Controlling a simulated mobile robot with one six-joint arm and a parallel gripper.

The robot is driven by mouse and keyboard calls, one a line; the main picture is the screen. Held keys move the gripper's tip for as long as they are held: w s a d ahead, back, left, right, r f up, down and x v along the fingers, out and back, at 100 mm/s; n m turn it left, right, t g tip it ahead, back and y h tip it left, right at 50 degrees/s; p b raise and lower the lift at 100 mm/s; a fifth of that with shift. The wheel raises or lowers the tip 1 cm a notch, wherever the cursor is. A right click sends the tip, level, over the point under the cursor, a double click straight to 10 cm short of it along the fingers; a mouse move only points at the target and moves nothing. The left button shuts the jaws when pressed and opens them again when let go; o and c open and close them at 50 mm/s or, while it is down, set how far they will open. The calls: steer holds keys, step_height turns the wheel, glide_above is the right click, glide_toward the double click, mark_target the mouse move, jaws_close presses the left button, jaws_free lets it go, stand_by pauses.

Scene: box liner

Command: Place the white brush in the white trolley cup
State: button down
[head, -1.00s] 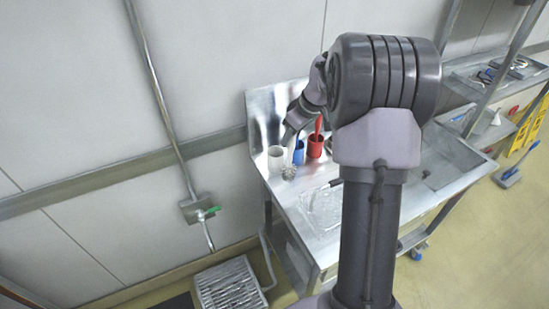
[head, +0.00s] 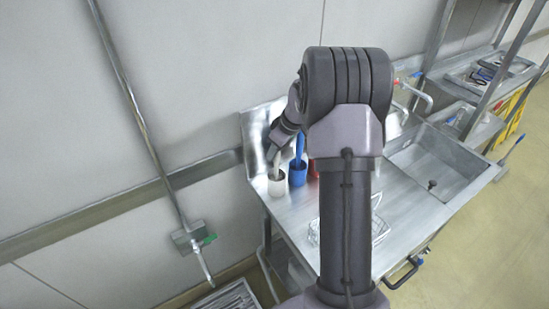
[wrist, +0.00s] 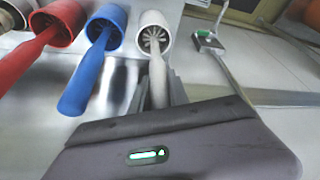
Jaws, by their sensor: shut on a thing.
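The white cup (head: 277,187) stands at the left end of the steel counter and shows at the top of the wrist view (wrist: 146,17). My gripper (head: 277,154) is above it and shut on the handle of the white brush (wrist: 157,80). In the wrist view my gripper's fingers (wrist: 158,92) sit either side of the handle. The brush's bristle head lies within the cup's mouth, with the handle sticking out toward my gripper. How deep the head sits cannot be told.
A blue cup (head: 297,177) with a blue brush (head: 300,148) stands close to the right of the white cup. A red cup (wrist: 57,22) with a red brush (wrist: 28,58) is beyond it. A wire basket (head: 378,230) and a sink (head: 432,172) are further right.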

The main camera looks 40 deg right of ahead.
steer(key=shift+w+f, duration=0.1)
steer(key=shift+f, duration=0.5)
steer(key=shift+f, duration=0.2)
steer(key=c, duration=1.3)
jaws_free()
steer(key=shift+r, duration=0.1)
steer(key=shift+o, duration=0.2)
